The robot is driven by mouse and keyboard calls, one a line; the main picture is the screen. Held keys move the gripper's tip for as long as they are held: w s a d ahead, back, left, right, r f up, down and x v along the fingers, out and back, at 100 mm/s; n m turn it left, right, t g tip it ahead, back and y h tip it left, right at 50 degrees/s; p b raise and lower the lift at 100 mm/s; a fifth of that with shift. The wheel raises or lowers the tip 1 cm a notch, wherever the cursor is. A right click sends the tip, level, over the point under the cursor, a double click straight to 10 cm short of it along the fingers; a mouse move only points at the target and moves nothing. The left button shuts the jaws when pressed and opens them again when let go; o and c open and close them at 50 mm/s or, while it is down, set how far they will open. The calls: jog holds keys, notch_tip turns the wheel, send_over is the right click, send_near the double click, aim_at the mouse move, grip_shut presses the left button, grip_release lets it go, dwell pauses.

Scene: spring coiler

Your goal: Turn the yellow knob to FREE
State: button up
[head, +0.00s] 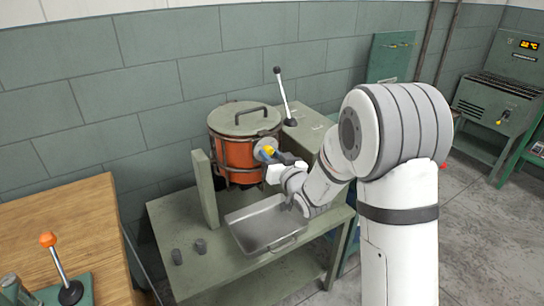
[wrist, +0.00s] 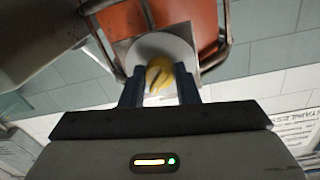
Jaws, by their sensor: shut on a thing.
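The yellow knob (wrist: 159,74) sits on a round grey dial plate (wrist: 178,46) on the front of an orange drum (head: 236,153). In the head view the knob (head: 268,151) shows just past my gripper (head: 276,156). In the wrist view the two dark fingers of my gripper (wrist: 160,90) stand on either side of the knob and are shut on it. A dark line runs slantwise across the knob's face. Any FREE marking on the plate is too small to read.
A black-knobbed lever (head: 283,95) rises behind. A wooden table (head: 60,240) with an orange-knobbed lever (head: 58,262) is at left.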

jog(key=shift+f+b, duration=0.15)
jog(key=shift+b, duration=0.35)
jog(key=n+b, duration=0.8)
jog(key=b, duration=0.4)
jog(key=n+y+b, duration=0.1)
jog(key=n+b, duration=0.7)
jog(key=b, duration=0.4)
jog(key=shift+w+d, duration=0.15)
jog(key=shift+d, duration=0.05)
jog(key=shift+n+b, duration=0.7)
jog(key=shift+n, duration=0.6)
jog(key=shift+r, duration=0.2)
jog(key=o, duration=1)
